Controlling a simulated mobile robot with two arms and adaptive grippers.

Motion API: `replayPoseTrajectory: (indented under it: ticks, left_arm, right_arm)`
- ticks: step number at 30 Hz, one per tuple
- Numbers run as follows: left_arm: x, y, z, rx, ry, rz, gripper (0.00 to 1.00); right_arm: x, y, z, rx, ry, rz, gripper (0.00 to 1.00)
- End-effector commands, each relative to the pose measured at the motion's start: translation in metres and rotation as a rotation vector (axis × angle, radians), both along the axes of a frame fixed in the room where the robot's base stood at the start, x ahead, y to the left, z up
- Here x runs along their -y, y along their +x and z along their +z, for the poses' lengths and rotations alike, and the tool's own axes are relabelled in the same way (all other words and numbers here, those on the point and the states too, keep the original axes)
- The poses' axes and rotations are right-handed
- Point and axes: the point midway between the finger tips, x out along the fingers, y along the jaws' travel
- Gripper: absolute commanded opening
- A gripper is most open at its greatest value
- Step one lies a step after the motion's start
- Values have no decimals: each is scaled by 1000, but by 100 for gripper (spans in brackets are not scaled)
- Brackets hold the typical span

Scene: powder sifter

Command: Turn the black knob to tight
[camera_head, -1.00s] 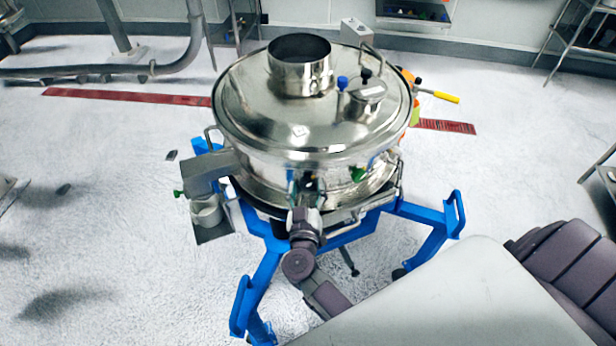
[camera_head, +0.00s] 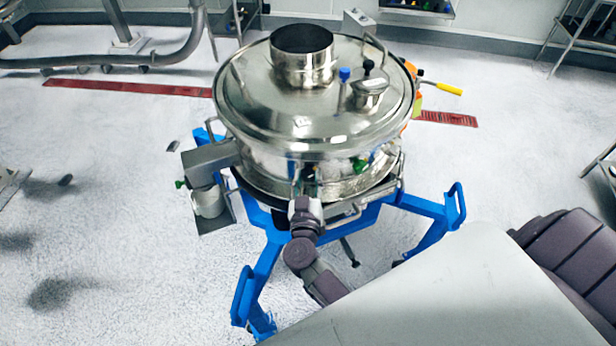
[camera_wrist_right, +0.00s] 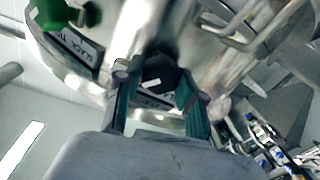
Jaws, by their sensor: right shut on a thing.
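The black knob (camera_wrist_right: 160,74) sits on the side of the shiny steel sifter (camera_head: 305,118). In the right wrist view it is between the two green-padded fingers of my right gripper (camera_wrist_right: 158,92), which is shut on it. My left gripper is not in view.
A green knob (camera_wrist_right: 60,14) is at the wrist view's upper left. The sifter stands on a blue frame (camera_head: 262,285) with a steel outlet (camera_head: 210,163) at left. A yellow-handled valve (camera_head: 448,88) sticks out at right. The floor around is mostly clear.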

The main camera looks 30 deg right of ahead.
Motion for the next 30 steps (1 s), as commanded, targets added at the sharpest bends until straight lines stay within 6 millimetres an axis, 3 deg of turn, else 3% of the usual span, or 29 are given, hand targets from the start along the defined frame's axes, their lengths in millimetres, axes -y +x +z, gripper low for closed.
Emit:
replayPoseTrajectory:
  ticks: [11, 12, 16, 26, 30]
  left_arm:
    - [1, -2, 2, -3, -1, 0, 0]
    - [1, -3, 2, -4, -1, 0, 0]
    - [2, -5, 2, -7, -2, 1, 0]
    - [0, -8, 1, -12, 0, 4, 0]
    - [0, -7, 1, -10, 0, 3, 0]
  right_arm:
    - [0, 0, -1, 26, 46, 0, 4]
    - [0, 0, -1, 26, 46, 0, 42]
    - [0, 0, -1, 25, 46, 1, 63]
    - [-1, -2, -1, 24, 45, 1, 64]
    - [-9, -15, -1, 23, 47, 1, 64]
